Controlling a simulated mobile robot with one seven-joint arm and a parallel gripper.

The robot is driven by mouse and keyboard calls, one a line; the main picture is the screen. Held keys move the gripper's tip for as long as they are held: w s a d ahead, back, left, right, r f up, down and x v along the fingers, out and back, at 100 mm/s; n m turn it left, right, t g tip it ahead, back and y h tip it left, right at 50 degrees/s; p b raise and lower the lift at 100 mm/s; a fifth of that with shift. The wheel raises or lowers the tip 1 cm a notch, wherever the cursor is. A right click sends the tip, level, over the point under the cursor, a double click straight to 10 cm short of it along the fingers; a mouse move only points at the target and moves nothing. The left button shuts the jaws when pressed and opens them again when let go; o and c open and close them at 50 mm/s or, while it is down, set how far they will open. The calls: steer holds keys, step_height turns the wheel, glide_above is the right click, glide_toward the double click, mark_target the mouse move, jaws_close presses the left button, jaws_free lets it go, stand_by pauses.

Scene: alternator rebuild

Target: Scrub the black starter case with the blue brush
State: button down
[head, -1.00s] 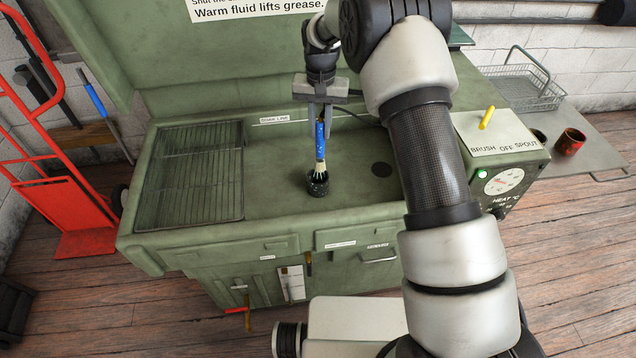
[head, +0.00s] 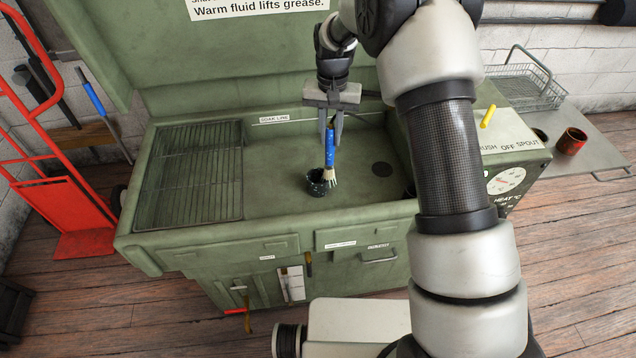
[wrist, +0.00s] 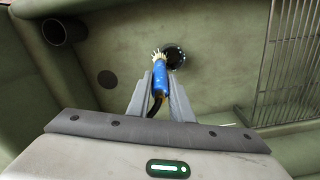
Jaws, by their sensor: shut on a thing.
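The black starter case (head: 317,183) is a small open-topped black cup standing on the green washer basin floor, with pale specks on it. My gripper (head: 333,128) is above it, fingers down, shut on the blue brush (head: 329,149). The brush hangs nearly upright, its pale bristles low at the case's right side, seeming to touch or overlap its rim. In the wrist view, the blue brush (wrist: 159,76) sits between the fingertips (wrist: 160,82), with bristles just left of the case (wrist: 174,58). Exact contact is hard to tell.
A dark cylinder (wrist: 64,31) shows in the wrist view.

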steer(key=shift+a, duration=3.2)
steer(key=shift+w+d+f, duration=0.1)
steer(key=shift+w+d, duration=0.05)
steer(key=shift+d, duration=3.05)
